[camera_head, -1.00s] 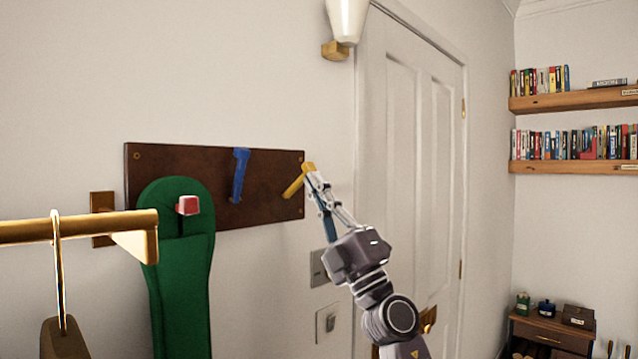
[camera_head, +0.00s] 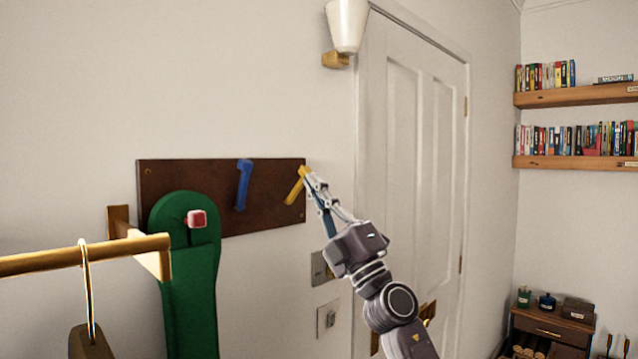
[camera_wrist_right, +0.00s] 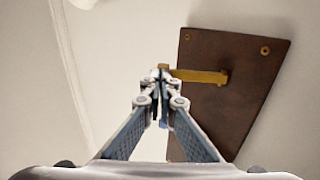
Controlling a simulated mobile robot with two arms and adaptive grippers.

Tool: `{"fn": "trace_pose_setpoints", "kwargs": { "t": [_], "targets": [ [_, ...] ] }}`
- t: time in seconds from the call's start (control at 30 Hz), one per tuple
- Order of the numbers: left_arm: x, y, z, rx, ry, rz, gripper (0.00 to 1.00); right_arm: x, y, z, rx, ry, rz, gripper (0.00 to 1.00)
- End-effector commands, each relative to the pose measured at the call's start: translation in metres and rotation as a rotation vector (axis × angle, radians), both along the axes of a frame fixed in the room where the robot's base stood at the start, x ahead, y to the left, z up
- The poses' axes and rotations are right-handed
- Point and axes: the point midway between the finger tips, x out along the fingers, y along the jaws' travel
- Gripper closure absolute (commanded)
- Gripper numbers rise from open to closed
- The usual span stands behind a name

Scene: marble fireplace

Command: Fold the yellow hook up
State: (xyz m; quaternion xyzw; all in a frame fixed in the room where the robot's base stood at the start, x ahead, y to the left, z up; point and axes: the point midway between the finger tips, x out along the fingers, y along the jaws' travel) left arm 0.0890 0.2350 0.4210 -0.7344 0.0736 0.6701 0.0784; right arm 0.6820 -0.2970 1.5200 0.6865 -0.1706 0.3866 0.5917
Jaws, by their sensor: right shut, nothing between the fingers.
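The yellow hook (camera_head: 296,186) is at the right end of a dark brown wall board (camera_head: 272,213). In the head view it slants, its upper right end beside my fingertips. My right gripper (camera_head: 308,178) is shut and empty, with its tips at that end of the hook. In the right wrist view the yellow hook (camera_wrist_right: 205,75) runs sideways from the board (camera_wrist_right: 225,110) to just beyond the shut fingertips (camera_wrist_right: 160,75). I cannot tell for certain whether they touch. My left gripper is not in view.
A blue hook (camera_head: 243,185) sits mid-board. A red-tipped hook (camera_head: 196,218) on the left bears a green item (camera_head: 190,285). A wooden rail (camera_head: 60,257) with a hanger (camera_head: 88,300) juts in at the left. A white door (camera_head: 420,150) stands right of the board.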

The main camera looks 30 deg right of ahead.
Motion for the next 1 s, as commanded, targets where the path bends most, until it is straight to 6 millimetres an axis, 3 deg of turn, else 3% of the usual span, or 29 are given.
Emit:
{"fn": "trace_pose_setpoints", "kwargs": {
  "t": [0.5, 1.0],
  "targets": [
    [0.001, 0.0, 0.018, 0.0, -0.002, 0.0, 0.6, 0.018, 0.005, 0.025, 0.0, -0.001, 0.001, 1.0],
    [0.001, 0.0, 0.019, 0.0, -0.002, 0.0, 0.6, 0.023, 0.007, 0.03, 0.0, -0.001, 0.001, 1.0]
  ]
}}
